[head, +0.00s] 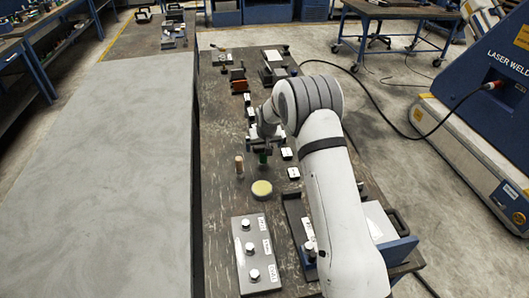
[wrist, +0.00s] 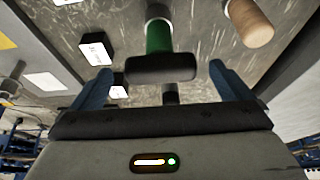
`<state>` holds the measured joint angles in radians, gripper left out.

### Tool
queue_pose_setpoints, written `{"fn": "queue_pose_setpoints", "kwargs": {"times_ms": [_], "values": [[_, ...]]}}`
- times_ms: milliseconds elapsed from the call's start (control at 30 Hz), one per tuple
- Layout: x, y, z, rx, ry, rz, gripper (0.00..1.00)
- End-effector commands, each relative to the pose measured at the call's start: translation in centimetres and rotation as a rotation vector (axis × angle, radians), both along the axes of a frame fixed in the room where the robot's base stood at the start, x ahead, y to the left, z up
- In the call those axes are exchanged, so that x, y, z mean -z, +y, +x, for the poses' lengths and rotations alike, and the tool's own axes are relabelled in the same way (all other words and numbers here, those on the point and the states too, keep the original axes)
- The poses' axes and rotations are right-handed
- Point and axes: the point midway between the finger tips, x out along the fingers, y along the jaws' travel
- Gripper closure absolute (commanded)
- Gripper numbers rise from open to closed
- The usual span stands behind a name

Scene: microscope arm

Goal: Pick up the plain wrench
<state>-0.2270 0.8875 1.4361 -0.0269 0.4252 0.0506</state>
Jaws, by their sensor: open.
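My gripper (head: 262,148) is above the dark bench in the head view, pointing down. In the wrist view its two blue fingers (wrist: 160,84) are spread wide and hold nothing. A green-handled tool with a black crosspiece (wrist: 158,50) stands between and beyond the fingers; its green part (head: 263,157) shows just under the gripper in the head view. A plain wooden handle (head: 239,166) stands upright to its left; in the wrist view it (wrist: 250,22) is at the upper right. I cannot tell which of these is the plain wrench; no wrench jaw shows clearly.
A round pale-topped dish (head: 262,189) and a grey panel with several knobs (head: 256,262) lie nearer on the bench. Small white-labelled black blocks (head: 293,173) line the right of the gripper. A blue-edged tray (head: 397,250) is at the lower right, partly behind my arm.

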Motion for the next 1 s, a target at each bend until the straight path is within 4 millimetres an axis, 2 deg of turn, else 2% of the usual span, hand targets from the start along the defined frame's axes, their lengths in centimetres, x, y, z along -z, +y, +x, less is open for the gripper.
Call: {"fn": "queue_pose_setpoints", "kwargs": {"times_ms": [267,533,1000], "values": [[2.4,0.3,1.1,0.000,0.001,0.000,0.02],[2.7,0.3,1.1,0.000,0.000,0.000,0.02],[2.6,0.3,1.1,-0.001,0.000,0.000,0.40]]}}
